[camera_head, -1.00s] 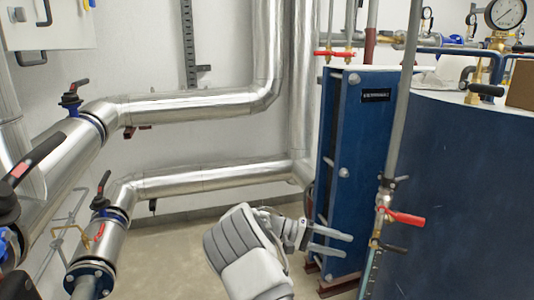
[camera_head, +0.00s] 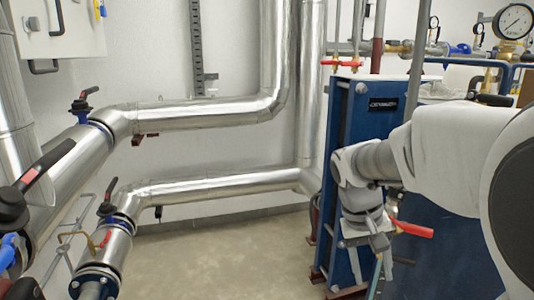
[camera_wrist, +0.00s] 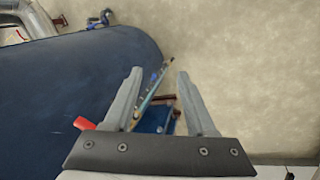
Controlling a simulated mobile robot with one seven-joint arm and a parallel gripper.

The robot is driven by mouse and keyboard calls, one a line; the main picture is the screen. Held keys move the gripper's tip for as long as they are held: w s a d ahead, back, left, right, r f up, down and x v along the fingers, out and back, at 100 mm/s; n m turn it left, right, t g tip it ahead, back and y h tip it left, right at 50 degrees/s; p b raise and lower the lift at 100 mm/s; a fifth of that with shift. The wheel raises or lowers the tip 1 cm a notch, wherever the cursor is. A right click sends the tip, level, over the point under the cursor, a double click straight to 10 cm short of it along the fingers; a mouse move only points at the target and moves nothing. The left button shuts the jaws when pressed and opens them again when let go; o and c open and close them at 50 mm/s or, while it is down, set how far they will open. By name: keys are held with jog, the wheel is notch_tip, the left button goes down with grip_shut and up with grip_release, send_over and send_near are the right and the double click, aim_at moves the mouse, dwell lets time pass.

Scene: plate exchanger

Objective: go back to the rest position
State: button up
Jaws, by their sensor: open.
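My gripper (camera_head: 368,265) hangs below my bent wrist on the right side of the head view, with its fingers pointing down. It is in front of the blue plate exchanger (camera_head: 343,130) and close to the red valve handle (camera_head: 411,229). In the wrist view my gripper (camera_wrist: 158,74) has its two fingers spread apart, with nothing held between them. The red handle shows left of the left finger (camera_wrist: 84,124). A thin pipe and a blue base part show beyond the gap between the fingers.
A large blue tank (camera_wrist: 60,90) fills the left of the wrist view. Silver pipes (camera_head: 200,112) run along the wall, with black-handled valves (camera_head: 82,105) at left. A pressure gauge (camera_head: 514,21) is at upper right. The floor (camera_head: 215,260) in the middle is clear.

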jog(key=s+a+r+n+t+y, duration=0.1)
jog(key=s+a+r+t+y, duration=0.15)
jog(key=s, duration=0.45)
jog(key=s+a+r+t+y, duration=0.1)
jog(key=s+a+r+t, duration=0.1)
jog(key=s+a+t, duration=0.35)
notch_tip(320, 180, up, 24)
jog(key=s+d+g+p, duration=0.1)
jog(key=g+p, duration=0.1)
jog(key=p, duration=2.2)
jog(key=shift+s+d+f, duration=0.2)
jog(key=shift+s+d, duration=0.05)
jog(key=shift+d, duration=0.15)
